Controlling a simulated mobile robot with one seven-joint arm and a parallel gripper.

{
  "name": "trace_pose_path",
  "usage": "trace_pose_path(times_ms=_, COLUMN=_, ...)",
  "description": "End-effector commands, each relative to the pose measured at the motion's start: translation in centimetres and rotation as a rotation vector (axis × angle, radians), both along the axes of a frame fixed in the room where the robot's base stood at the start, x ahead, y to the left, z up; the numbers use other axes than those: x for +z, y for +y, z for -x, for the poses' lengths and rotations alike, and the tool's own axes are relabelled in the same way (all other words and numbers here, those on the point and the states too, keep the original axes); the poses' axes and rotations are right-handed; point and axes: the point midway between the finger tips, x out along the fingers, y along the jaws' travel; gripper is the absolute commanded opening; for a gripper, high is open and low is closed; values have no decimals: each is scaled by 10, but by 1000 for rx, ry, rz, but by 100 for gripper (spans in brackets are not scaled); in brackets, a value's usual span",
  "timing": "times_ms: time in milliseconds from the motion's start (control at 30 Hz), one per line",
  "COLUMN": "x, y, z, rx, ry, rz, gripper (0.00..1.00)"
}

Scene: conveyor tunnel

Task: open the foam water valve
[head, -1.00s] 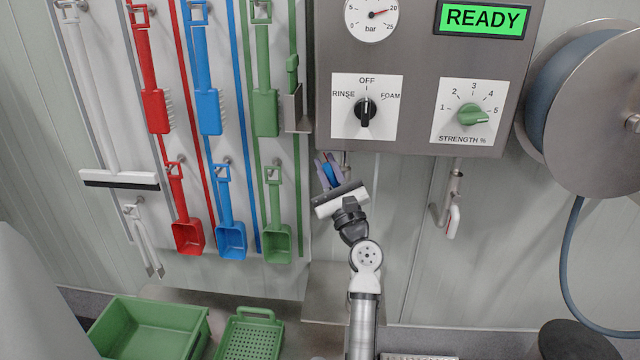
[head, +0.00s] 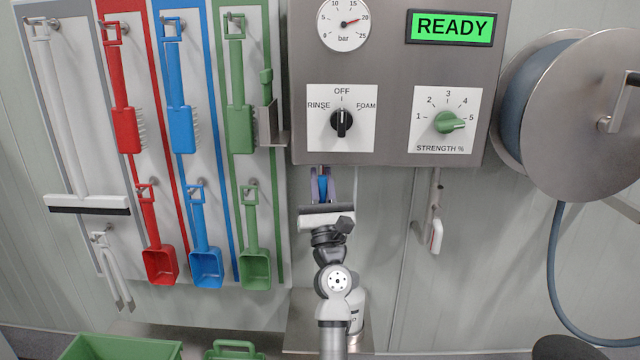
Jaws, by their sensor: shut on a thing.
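A blue valve handle (head: 323,187) hangs below the left part of the steel control panel, under a short pipe stub. My gripper (head: 322,184) points up at it, with its purple fingers on both sides of the blue part, shut on it. The handle looks nearly upright, roughly in line with the pipe above. My fingers and the wide gripper body hide much of it, and any label on it cannot be read.
The control panel (head: 390,70) overhead shows READY; its black selector knob (head: 342,123) points at OFF. A tool board (head: 75,130) stands left, a hose reel (head: 590,110) right.

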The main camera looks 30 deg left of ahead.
Motion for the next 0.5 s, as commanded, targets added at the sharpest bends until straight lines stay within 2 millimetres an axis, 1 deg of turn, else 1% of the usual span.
trace_pose_path(times_ms=267, x=-1, y=-1, z=-1, rx=0, ry=4, rz=-2, gripper=0)
trace_pose_path(times_ms=300, x=-1, y=-1, z=-1, rx=0, ry=4, rz=-2, gripper=22)
trace_pose_path(times_ms=433, x=0, y=-1, z=-1, rx=0, ry=2, rz=-2, gripper=39)
trace_pose_path(times_ms=500, x=0, y=-1, z=-1, rx=1, ry=1, rz=-2, gripper=39)
